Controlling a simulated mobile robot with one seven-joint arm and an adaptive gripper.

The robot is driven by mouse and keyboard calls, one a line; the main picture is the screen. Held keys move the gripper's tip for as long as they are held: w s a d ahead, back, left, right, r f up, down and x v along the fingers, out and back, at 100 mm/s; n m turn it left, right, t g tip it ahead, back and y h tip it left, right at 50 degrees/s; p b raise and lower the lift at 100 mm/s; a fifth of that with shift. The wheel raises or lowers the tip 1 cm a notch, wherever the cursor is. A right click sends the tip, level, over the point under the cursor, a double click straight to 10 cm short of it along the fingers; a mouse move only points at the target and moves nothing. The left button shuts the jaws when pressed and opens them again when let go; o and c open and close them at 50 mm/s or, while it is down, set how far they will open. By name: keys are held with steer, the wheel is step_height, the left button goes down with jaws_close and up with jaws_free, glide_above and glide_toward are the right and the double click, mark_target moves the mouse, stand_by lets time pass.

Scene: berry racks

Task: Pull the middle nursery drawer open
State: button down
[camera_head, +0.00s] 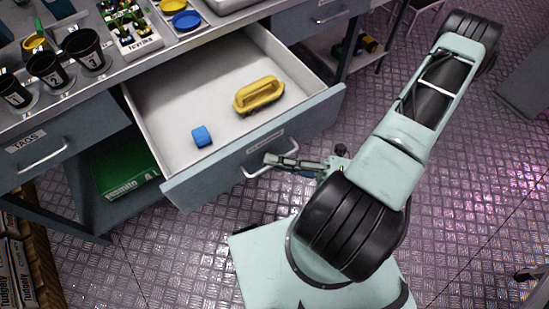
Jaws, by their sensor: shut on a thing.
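The middle drawer (175,148) stands pulled well out from under the bench, with its white inside showing. In it lie a yellow oblong object (259,95) with a hollow in its top and a small blue block (202,136). The drawer's grey front (220,172) carries a label and a metal bar handle (262,170). My gripper (274,160) is at this handle, outside the front, and is shut on it. The fingertips are small here, and the arm comes in from the right.
The bench top (118,75) holds black cups (83,47), blue and yellow dishes and a rack of small plants. A shut drawer labelled TAGS (40,145) is at left; a green box (125,166) sits on a low shelf.

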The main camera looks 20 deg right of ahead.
steer(key=c, duration=2.3)
jaws_free()
steer(key=shift+c, duration=0.2)
steer(key=shift+d, duration=0.1)
steer(key=v, duration=1.2)
steer(key=shift+r, duration=0.1)
